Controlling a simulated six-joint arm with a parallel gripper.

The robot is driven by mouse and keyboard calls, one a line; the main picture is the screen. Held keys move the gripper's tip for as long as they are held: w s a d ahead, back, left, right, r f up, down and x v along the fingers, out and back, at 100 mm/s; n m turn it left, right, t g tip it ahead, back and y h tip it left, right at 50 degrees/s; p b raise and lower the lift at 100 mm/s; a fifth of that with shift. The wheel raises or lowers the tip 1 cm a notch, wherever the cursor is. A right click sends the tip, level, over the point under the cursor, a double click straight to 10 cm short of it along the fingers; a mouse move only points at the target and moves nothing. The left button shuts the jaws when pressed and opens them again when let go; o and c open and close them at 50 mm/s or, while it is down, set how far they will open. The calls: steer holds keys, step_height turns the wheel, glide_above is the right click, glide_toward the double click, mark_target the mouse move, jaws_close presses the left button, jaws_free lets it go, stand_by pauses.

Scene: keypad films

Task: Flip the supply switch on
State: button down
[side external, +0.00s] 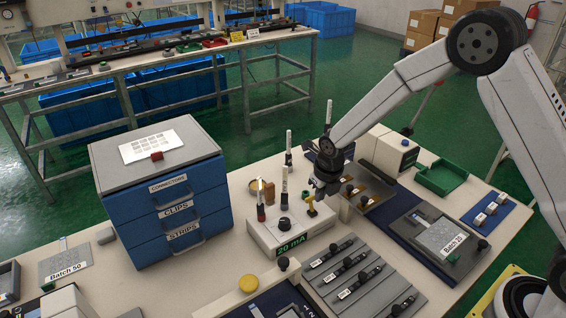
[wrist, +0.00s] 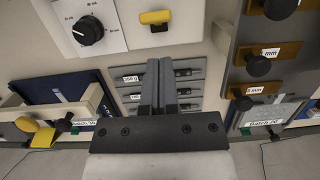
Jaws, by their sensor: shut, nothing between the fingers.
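The supply box (side external: 290,235) is a pale box with a green "20 mA" display on its front and a black dial knob (side external: 284,224) on top. A yellow switch lever (side external: 311,207) stands at the box's right end. In the wrist view the yellow lever (wrist: 155,17) lies right of the dial (wrist: 88,30); whether it is on or off I cannot tell. My gripper (side external: 320,194) is just above and right of the lever in the side view. In the wrist view my gripper (wrist: 159,62) is shut and empty, its fingertips below the lever in the picture. Contact is not clear.
A blue drawer cabinet (side external: 170,205) stands left. A yellow round button (side external: 249,284) is at the front.

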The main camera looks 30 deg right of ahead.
steer(key=w+r, duration=0.4)
steer(key=r, duration=0.4)
steer(key=shift+w+r, duration=0.2)
steer(key=shift+w, duration=0.1)
steer(key=shift+s, duration=0.1)
stand_by(0.5)
